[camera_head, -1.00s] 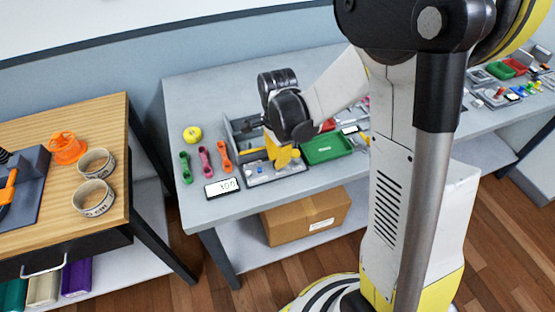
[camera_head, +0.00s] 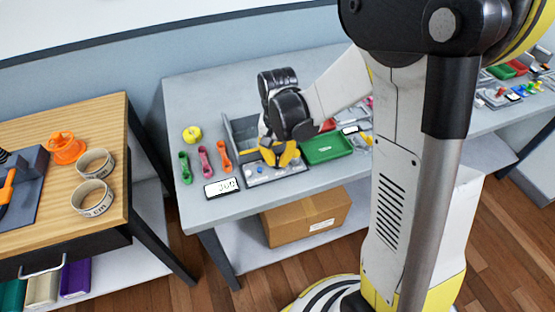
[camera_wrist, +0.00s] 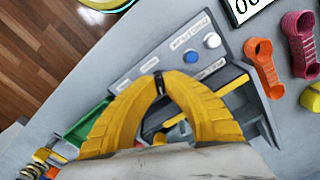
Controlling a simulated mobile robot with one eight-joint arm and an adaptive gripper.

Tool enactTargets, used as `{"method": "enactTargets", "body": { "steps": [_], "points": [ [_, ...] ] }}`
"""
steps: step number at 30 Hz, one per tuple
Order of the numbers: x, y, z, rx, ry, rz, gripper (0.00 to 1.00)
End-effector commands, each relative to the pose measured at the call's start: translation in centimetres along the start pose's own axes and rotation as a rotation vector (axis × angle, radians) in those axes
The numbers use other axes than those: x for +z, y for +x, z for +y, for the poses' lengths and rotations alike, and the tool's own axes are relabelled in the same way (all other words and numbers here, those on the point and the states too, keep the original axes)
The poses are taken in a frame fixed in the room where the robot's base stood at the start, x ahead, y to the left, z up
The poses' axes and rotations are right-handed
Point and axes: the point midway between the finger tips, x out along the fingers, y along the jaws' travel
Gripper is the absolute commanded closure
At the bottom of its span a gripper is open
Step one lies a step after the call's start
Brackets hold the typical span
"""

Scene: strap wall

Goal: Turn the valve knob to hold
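A grey control panel (camera_wrist: 200,48) lies on the bench, with small labels, a blue button (camera_wrist: 191,56) and a white button (camera_wrist: 212,40). In the head view, the panel (camera_head: 292,174) is at the front of the grey tray. My gripper (camera_wrist: 160,82) reaches down to the panel; its yellow fingers arch together at the tips. A narrow dark piece between the tips appears to be the valve knob (camera_wrist: 159,83). Most of it is hidden, and I cannot read its setting. The head view shows my gripper (camera_head: 279,163) over the tray's front.
A white display (camera_head: 222,187) lies left of the panel. Green, pink and orange straps (camera_head: 224,156) and a yellow roll (camera_head: 192,134) lie behind it. A green bin (camera_head: 325,148) stands close on the right.

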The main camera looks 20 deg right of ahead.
Motion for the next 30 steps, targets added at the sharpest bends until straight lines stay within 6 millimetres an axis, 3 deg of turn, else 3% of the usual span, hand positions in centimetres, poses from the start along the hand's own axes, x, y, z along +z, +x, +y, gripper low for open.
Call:
{"method": "enactTargets", "body": {
  "steps": [15, 30],
  "points": [
    [0.03, 0.02, 0.01, 0.0, -0.387, -0.001, 1.0],
    [0.03, 0.02, 0.01, 0.0, -0.495, -0.001, 1.0]
  ]
}}
